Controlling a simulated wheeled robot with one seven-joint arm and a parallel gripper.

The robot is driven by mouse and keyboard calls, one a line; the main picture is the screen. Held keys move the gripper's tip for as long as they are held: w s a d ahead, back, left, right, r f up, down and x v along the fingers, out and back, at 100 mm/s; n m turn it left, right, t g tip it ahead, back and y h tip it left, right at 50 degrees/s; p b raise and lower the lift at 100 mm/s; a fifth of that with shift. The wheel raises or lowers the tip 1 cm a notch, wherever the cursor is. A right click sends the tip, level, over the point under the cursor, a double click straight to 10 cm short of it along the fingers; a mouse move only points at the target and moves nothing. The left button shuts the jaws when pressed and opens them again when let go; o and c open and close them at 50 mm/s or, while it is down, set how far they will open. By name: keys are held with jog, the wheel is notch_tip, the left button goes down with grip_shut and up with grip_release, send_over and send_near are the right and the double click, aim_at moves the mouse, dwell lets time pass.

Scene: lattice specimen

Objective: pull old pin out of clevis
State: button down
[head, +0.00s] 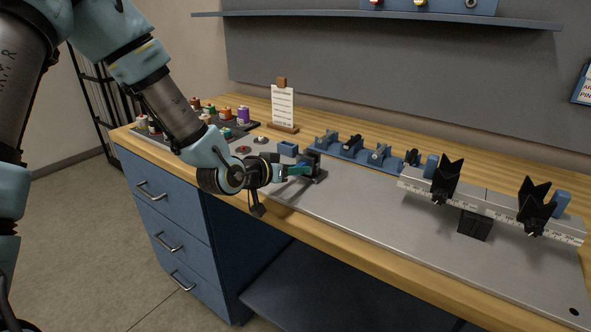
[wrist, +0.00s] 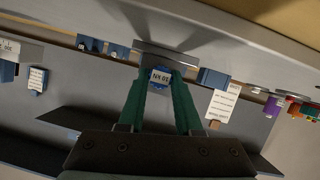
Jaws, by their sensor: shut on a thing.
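The clevis (head: 314,163) is a small dark fixture on a flat base, standing on the grey metal bench top. My gripper (head: 303,169) reaches it from the left with its green fingers level, right at the clevis. In the wrist view my gripper (wrist: 161,82) has its two green fingers closed in on either side of a small blue part with a white label (wrist: 160,76). The clevis base shows as a grey slab (wrist: 180,49) just beyond the fingertips. The old pin is too small and covered to make out between the fingers.
A blue block (head: 288,149) stands just behind my gripper. A blue rack with several dark fittings (head: 352,151) lies behind the clevis. A note stand (head: 283,107) and coloured spools (head: 242,114) are further left. A ruled rail with black V-supports (head: 490,204) stands right. The front bench top is clear.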

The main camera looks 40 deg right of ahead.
jog(key=shift+s+a, duration=0.15)
jog(key=shift+a, duration=0.45)
dwell(0.7)
jog(key=shift+s+a+b, duration=0.15)
jog(key=shift+s+a, duration=0.2)
jog(key=shift+a, duration=0.9)
jog(key=shift+s+a+b, duration=0.2)
jog(key=shift+s+a, duration=0.1)
jog(key=shift+a, duration=0.9)
jog(key=shift+s+a+b, duration=0.15)
jog(key=shift+s+a, duration=0.2)
jog(key=shift+a, duration=0.9)
